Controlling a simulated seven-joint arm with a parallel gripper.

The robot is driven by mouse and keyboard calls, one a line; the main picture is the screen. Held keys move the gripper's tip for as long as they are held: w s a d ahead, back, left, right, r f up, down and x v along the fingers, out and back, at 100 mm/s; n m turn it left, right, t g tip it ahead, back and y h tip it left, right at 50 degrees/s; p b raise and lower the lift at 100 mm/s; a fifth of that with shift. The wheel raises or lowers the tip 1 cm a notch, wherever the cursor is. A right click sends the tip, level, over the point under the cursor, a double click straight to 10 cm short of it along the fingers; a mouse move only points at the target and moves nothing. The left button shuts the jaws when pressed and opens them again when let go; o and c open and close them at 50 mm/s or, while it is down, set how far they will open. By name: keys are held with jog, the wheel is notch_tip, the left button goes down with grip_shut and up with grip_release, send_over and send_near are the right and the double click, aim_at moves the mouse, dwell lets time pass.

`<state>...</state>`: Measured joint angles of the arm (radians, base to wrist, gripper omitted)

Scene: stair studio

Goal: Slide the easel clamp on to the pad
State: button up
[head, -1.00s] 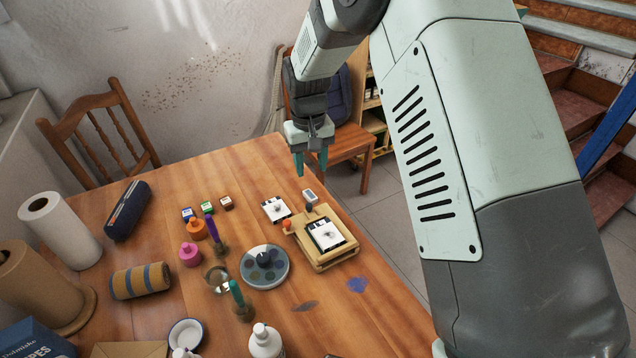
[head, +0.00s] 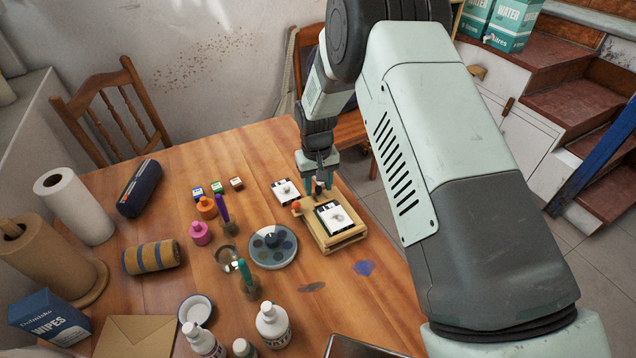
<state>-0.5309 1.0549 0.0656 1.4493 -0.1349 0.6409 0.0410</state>
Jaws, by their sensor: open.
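A small wooden table easel (head: 328,241) stands near the far right edge of the table. A pad (head: 334,217) with a pale sheet and a dark drawing lies on its sloped board. An orange-red knob (head: 296,205) sits at the easel's upper left corner. My gripper (head: 318,190) is open, pointing down at the easel's top edge, just beyond the pad. Its teal fingers stand either side of a small brownish piece, probably the easel clamp. The fingers partly hide it, and I cannot tell whether they touch it.
Another drawing card (head: 286,191) lies left of the gripper. A round palette (head: 272,247), brushes in holders and paint bottles stand left of the easel. White bottles (head: 272,325) stand at the front.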

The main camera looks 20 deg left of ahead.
aim_at(320, 199)
grip_shut()
dwell(0.4)
jog(key=shift+s+d, duration=0.75)
grip_release()
jog(key=shift+w+a, duration=0.1)
notch_tip(320, 199, up, 11)
